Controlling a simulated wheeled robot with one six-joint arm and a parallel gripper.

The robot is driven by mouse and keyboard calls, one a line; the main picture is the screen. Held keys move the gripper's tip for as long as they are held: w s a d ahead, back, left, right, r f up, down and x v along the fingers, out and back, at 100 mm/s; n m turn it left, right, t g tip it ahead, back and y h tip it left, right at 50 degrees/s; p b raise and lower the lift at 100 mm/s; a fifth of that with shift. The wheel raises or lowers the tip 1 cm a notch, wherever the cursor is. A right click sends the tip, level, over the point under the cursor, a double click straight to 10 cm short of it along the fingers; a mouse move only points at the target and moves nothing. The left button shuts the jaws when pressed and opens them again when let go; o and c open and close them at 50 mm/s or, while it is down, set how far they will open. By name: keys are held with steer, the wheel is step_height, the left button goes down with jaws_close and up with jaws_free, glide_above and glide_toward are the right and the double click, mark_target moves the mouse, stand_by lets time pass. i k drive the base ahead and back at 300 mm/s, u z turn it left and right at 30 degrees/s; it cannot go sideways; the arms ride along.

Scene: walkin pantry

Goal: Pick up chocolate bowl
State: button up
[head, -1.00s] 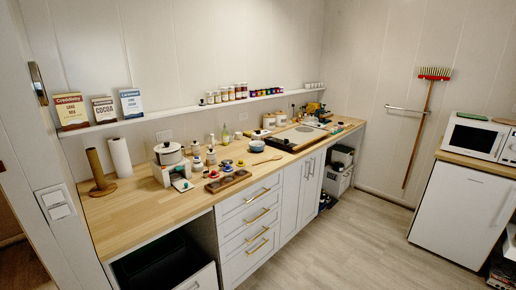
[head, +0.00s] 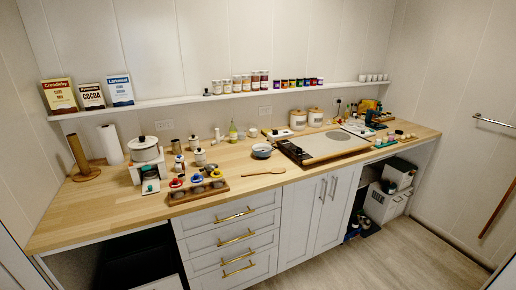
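A small blue bowl (head: 262,151) sits upright on the wooden counter, left of the cooktop-like board, with a wooden spoon (head: 263,171) lying in front of it. It is the only open bowl that I can make out, and its contents are too small to tell. My gripper is not in view.
The wooden counter (head: 110,215) runs along the wall, bare at its front left. A dark-edged board (head: 325,146) lies right of the bowl. A rack with colored-top items (head: 198,190) and a white pot (head: 144,149) stand left. The floor (head: 400,262) in front looks clear.

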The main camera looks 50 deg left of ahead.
mark_target(261, 150)
steer(key=u, duration=0.5)
steer(key=i, duration=1.15)
steer(key=u, duration=2.2)
steer(key=i, duration=1.15)
steer(key=u, duration=1)
steer(key=i, duration=0.5)
steer(key=u, duration=0.1)
